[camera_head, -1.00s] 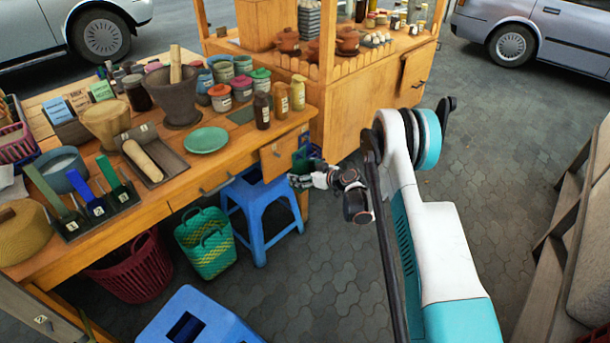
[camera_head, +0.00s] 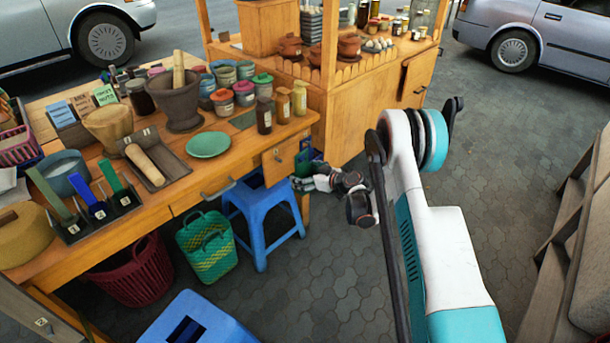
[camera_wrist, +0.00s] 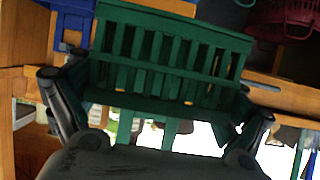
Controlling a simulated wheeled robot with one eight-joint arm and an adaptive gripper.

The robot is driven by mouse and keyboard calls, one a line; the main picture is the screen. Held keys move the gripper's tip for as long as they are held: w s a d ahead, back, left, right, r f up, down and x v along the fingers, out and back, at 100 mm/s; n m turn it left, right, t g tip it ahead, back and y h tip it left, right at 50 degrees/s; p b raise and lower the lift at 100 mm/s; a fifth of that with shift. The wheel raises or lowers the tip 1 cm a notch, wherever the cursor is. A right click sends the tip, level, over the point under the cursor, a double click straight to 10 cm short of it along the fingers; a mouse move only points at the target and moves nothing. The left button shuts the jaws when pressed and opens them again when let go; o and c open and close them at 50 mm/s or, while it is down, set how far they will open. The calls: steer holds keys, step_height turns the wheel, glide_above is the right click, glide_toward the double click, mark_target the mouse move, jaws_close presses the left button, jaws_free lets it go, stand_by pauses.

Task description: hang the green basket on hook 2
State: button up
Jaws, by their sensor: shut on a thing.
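A dark green slatted basket (camera_wrist: 170,60) fills the upper middle of the wrist view. My gripper (camera_wrist: 155,97) has a finger at each side of it and is shut on it. In the head view my gripper (camera_head: 299,183) is low at the right end of the wooden table, beside the blue stool. A small part of the green basket (camera_head: 304,157) shows there, close to the table end; the rest is hidden. I cannot make out hook 2 in either view, nor whether the basket touches a hook.
The wooden table (camera_head: 235,195) carries a mortar, jars and a green plate. A blue stool (camera_head: 258,215), a woven yellow-green basket (camera_head: 207,247) and a dark red basket (camera_head: 135,275) stand on the floor.

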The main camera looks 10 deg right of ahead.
steer(key=s+d, duration=0.5)
steer(key=s, duration=0.2)
steer(key=shift+s+d+b, duration=0.35)
steer(key=shift+s+b, duration=0.05)
steer(key=shift+b, duration=0.05)
stand_by(0.8)
stand_by(0.4)
